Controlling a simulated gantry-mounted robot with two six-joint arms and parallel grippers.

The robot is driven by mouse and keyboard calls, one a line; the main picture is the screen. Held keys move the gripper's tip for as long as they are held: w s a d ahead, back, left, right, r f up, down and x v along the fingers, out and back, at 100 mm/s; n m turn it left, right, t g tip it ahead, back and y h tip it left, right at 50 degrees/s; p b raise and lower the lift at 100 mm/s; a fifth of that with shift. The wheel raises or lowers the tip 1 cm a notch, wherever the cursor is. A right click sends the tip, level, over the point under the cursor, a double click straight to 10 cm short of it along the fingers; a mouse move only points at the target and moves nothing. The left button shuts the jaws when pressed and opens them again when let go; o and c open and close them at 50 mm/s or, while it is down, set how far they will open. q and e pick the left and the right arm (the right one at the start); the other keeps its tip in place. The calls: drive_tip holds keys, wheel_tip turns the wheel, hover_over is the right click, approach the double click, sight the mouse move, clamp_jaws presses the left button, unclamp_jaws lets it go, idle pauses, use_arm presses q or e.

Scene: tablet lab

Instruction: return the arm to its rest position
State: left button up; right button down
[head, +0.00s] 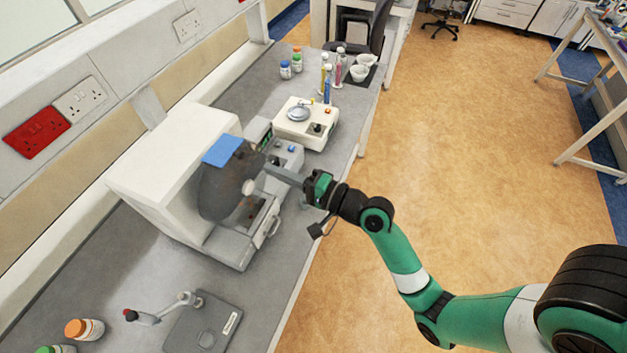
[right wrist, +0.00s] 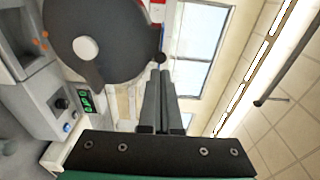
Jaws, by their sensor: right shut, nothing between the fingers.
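My right arm (head: 395,255), green and black, reaches in from the lower right over the bench edge. Its gripper (head: 272,170) points left at the dark round drum (head: 222,190) of the white bench machine (head: 165,165). In the right wrist view the two grey fingers (right wrist: 160,75) are together with nothing between them. The drum (right wrist: 95,35) with its pale hub is close to the fingertips there; I cannot tell whether they touch. The machine's control panel (right wrist: 65,105) with a green display also shows. My left gripper is not in view.
A cream balance (head: 305,125) with a round pan stands behind the machine. Coloured tubes (head: 326,80), small bottles (head: 290,66) and white mortars (head: 359,72) stand farther back. A grey lever device (head: 205,325) and capped bottles (head: 85,329) are in front. The floor (head: 450,150) at right is clear.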

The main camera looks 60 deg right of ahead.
drive_tip(key=s+b, duration=0.1)
drive_tip(key=s, duration=0.7)
drive_tip(key=shift+w+r, duration=0.1)
drive_tip(key=w+a+r+n+t+y+p, duration=0.1)
drive_tip(key=w+a+r+n+y+p, duration=0.25)
drive_tip(key=r, duration=0.85)
drive_tip(key=w+a+r+n+t+y+p, duration=0.1)
drive_tip(key=a+r+n+t+y+p, duration=0.15)
drive_tip(key=a+r+n, duration=0.65)
drive_tip(key=w+a+r+t+y+p, duration=0.1)
drive_tip(key=w+a+r+y+p, duration=0.15)
drive_tip(key=r, duration=1.25)
drive_tip(key=s+d+r+n+t+h+p, duration=0.1)
drive_tip(key=s+r+n+t+h, duration=0.1)
drive_tip(key=r, duration=0.6)
drive_tip(key=s+d+r+n+t+h+p, duration=0.1)
drive_tip(key=s+r+n+t+h, duration=0.1)
drive_tip(key=r, duration=0.6)
drive_tip(key=n+t+h, duration=0.1)
drive_tip(key=n+h, duration=0.1)
drive_tip(key=h, duration=0.1)
drive_tip(key=shift+d, duration=0.4)
